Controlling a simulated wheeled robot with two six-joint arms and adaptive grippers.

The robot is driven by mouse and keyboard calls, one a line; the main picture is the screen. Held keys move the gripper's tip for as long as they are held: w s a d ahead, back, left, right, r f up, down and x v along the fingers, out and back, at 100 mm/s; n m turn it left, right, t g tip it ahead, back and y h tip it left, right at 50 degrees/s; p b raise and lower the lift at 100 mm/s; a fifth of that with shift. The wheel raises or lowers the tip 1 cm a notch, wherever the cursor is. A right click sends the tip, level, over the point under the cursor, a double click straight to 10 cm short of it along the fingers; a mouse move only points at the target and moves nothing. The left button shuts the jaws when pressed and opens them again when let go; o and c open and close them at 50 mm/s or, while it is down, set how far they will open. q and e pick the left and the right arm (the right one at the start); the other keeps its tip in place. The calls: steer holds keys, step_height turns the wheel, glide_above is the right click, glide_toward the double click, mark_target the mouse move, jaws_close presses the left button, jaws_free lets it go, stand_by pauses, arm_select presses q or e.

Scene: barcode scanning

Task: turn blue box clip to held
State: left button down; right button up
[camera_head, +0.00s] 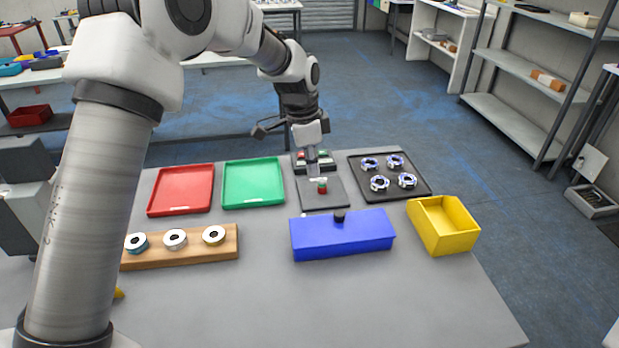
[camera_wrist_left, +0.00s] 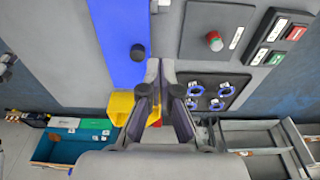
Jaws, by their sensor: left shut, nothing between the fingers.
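The blue box (camera_head: 343,238) sits closed on the grey table, right of the middle. A small dark round knob (camera_head: 340,215), which may be the clip, stands at its far edge; I cannot tell its turned state. In the left wrist view the blue box (camera_wrist_left: 115,30) and the dark knob (camera_wrist_left: 138,52) lie just left of the fingertips. My left gripper (camera_wrist_left: 161,66) is shut and empty, apart from the knob. My right gripper is not in view.
A red-topped button (camera_head: 322,187) on a black pad stands near my left gripper. A yellow bin (camera_head: 443,225) is right of the box. Red (camera_head: 181,207) and green (camera_head: 253,204) trays, a black tray (camera_head: 422,190) of rings and a wooden rack (camera_head: 190,260) surround it. The front table is clear.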

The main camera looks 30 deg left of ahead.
arm_select(q)
steer(key=f+p, duration=0.1)
steer(key=f, duration=0.3)
steer(key=f+p, duration=0.1)
steer(key=f, duration=0.3)
steer(key=f+p, duration=0.1)
steer(key=f, duration=0.3)
steer(key=shift+s+a, duration=0.1)
steer(key=shift+a, duration=0.15)
steer(key=shift+s+a+f, duration=0.2)
steer(key=shift+a+f, duration=0.05)
steer(key=shift+f, duration=0.1)
steer(key=shift+f, duration=0.1)
